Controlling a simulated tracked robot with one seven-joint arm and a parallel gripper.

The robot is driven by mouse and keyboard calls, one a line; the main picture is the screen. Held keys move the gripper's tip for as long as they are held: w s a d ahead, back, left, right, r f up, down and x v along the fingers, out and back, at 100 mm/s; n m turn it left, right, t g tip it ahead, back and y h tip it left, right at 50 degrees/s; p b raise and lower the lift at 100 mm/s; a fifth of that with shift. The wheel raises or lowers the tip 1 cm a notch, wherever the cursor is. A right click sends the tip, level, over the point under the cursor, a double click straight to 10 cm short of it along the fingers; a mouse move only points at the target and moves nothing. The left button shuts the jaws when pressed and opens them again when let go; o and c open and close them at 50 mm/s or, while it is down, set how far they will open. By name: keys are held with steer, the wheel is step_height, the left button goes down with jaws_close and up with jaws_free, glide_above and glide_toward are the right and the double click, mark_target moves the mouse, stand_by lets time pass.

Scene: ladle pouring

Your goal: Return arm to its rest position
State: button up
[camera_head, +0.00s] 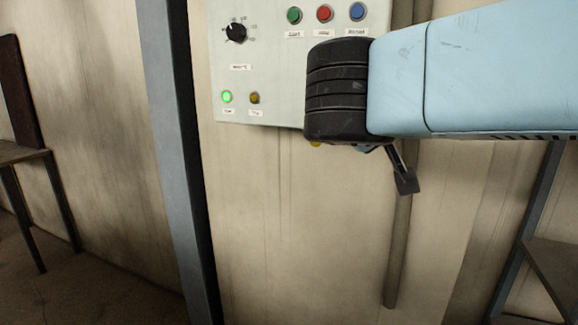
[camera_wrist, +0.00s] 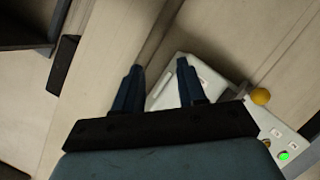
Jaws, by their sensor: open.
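My arm reaches in from the right in the head view, light blue with a black ribbed joint in front of the control panel (camera_head: 270,85). Below the joint, part of my gripper (camera_head: 404,180) shows as a dark finger pointing down; the rest is hidden behind the arm. In the wrist view my gripper (camera_wrist: 158,82) is open, its two dark blue fingers apart with nothing held between them. A white box (camera_wrist: 172,88) on the wall lies beyond the fingers; I cannot tell its distance. The panel's edge (camera_wrist: 262,122) is at the right.
The panel carries a black dial (camera_head: 236,33), green, red and blue buttons, a lit green lamp (camera_head: 227,97) and an amber lamp. A yellow knob (camera_wrist: 260,96) sits by its edge. A vertical pipe (camera_head: 397,250), a blue-grey post (camera_head: 178,160) and a bench (camera_head: 22,153) stand nearby.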

steer(key=s+d+f+m+g+y, duration=0.1)
steer(key=s+d+f+g+y, duration=0.1)
steer(key=f, duration=0.5)
steer(key=s+d+f+m+g+y, duration=0.1)
steer(key=d+f+g+y, duration=0.3)
steer(key=f, duration=0.4)
steer(key=shift+s+d+f+g+y, duration=0.3)
steer(key=shift+s+d+y, duration=0.3)
steer(key=shift+y, duration=0.5)
steer(key=shift+a, duration=0.1)
steer(key=shift+c, duration=0.5)
